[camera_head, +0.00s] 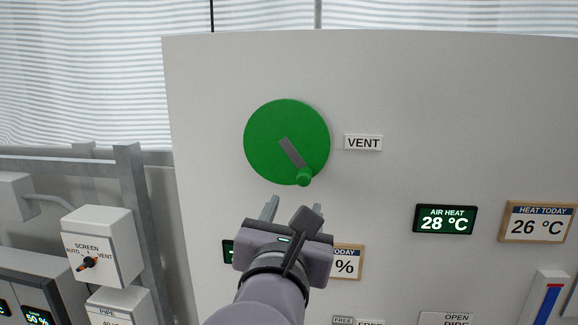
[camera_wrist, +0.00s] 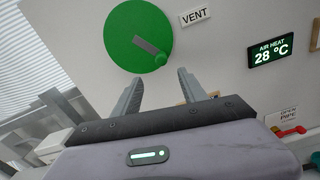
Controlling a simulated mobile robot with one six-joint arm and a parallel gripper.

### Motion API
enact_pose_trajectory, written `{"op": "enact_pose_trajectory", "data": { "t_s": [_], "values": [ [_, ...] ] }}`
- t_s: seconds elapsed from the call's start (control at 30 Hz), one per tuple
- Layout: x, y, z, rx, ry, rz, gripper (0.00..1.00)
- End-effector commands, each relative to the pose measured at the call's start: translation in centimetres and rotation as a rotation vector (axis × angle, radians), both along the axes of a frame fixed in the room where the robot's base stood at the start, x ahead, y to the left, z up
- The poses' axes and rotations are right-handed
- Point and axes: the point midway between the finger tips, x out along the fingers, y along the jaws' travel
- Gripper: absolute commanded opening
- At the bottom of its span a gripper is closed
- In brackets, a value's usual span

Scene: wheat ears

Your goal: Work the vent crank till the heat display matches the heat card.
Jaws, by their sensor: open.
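The vent crank is a green disc (camera_head: 270,135) with a grey bar and a green knob (camera_head: 304,177) at its lower right, beside the VENT label (camera_head: 363,142). The air heat display (camera_head: 445,219) reads 28 °C. The heat card (camera_head: 537,222), marked HEAT TODAY, reads 26 °C. My gripper (camera_head: 290,211) is open and empty, below the knob and apart from it. In the wrist view the knob (camera_wrist: 160,60) shows above and between the two fingers (camera_wrist: 159,88).
My gripper partly hides another display (camera_head: 228,252) and a card ending in % (camera_head: 348,262). An OPEN PIPE label (camera_head: 446,319) and a red and blue gauge (camera_head: 549,300) are lower right. A screen switch box (camera_head: 100,245) and a grey post (camera_head: 140,220) stand left of the panel.

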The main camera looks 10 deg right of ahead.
Motion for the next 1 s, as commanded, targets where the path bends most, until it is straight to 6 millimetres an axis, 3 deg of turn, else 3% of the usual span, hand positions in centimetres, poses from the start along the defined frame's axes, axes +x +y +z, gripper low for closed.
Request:
{"op": "enact_pose_trajectory", "data": {
  "t_s": [0.3,0.5,0.7,0.97,1.0],
  "values": [
    [8.8,-3.2,-0.3,0.003,0.005,-0.008,0.50],
    [13.0,-4.5,-0.3,0.007,0.004,-0.006,0.50],
    [14.9,-5.1,-0.3,0.008,0.004,-0.005,0.50],
    [15.1,-5.2,-0.3,0.008,0.002,-0.004,0.50],
    [15.1,-5.1,-0.3,0.008,0.002,-0.004,0.44]
  ]
}}
